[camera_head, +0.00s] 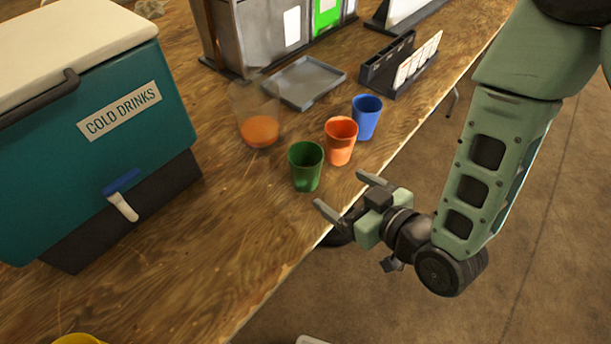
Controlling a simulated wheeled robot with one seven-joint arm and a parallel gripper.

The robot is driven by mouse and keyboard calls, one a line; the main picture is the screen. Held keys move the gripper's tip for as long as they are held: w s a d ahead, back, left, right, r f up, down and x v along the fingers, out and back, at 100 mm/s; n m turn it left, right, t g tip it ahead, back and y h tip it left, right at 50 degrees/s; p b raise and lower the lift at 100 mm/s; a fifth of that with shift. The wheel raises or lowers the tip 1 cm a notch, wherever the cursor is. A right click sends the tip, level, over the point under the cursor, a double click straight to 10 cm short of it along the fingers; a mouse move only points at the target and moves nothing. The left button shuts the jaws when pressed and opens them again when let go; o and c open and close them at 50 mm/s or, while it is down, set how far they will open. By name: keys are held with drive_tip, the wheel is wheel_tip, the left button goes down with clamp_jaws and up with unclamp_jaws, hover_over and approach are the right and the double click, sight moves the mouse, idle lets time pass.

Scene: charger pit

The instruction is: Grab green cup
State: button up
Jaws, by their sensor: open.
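The green cup (306,167) stands upright on the wooden table, the nearest of three cups in a slanting row. My gripper (344,193) is open and empty. Its two fingers point toward the upper left, at the table's front edge, just to the lower right of the green cup. The fingertips look apart from the cup, with one finger to its lower right and the other to its right. The whole green cup is in view, and nothing covers it.
An orange cup (341,142) stands close beside the green one, and a blue cup (366,118) stands behind it. A clear container with orange contents (258,131) is to the left. A teal cooler (95,140) fills the left. A grey tray (303,83) lies behind.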

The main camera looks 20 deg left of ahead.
sight(297, 161)
drive_tip(key=p+x, duration=0.3)
drive_tip(key=x, duration=0.9)
drive_tip(key=shift+w+a, duration=0.1)
drive_tip(key=shift+a, duration=0.3)
drive_tip(key=shift+r, duration=0.1)
drive_tip(key=c, duration=1.1)
